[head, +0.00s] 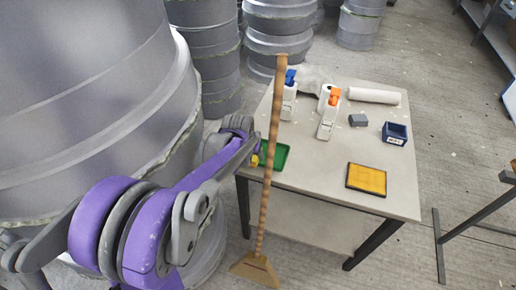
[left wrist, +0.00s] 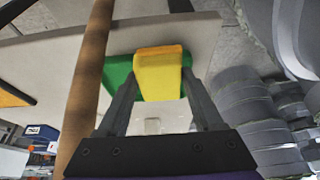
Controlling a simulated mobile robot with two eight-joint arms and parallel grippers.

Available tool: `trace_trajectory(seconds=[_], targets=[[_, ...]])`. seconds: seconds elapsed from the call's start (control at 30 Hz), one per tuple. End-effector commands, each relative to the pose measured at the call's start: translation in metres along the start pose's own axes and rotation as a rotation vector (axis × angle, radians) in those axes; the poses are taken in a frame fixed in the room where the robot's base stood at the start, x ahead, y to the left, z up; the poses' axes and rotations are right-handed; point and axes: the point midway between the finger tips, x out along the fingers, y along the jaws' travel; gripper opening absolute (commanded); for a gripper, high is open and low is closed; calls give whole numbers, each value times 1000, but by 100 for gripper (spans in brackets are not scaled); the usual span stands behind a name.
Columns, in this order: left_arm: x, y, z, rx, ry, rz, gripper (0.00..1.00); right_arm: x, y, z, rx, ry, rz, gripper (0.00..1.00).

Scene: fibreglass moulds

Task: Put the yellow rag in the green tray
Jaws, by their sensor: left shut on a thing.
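My left gripper (head: 252,148) is at the left end of the green tray (head: 280,164), near the table's left edge. It is shut on the yellow rag (left wrist: 158,72), which shows between the fingers (left wrist: 158,88) in the left wrist view. In the head view only a small yellow bit of the rag (head: 255,160) shows beside the fingers. The green tray (left wrist: 117,72) lies behind the rag in the left wrist view. I cannot tell whether the rag touches the tray. My right gripper is not in view.
A broom (head: 267,165) stands upright before the table (head: 325,165), its handle crossing in front of the tray. Spray bottles (head: 328,112), a white roll (head: 374,96), a grey block (head: 358,120), a blue box (head: 395,134) and a dark-framed yellow-orange panel (head: 366,179) are on the table. Large grey moulds (head: 90,90) stand left.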

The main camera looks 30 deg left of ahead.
Motion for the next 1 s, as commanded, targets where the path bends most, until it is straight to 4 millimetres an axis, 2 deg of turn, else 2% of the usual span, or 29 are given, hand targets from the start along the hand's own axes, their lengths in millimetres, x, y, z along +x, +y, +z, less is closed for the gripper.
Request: trace_trajectory(seconds=[0.03,0.1,0.2,0.47,0.6,0.7,1.0], targets=[[5,0,-13,1,0,0,23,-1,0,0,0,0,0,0],[11,0,-27,1,0,0,23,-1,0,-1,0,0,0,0],[17,0,-40,1,0,0,23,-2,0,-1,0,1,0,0],[24,0,-58,1,0,0,23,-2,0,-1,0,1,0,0],[46,0,-46,1,-1,0,23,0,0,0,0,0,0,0],[55,0,-42,1,0,0,23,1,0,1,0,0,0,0],[57,0,-41,1,0,0,23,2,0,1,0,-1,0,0]])
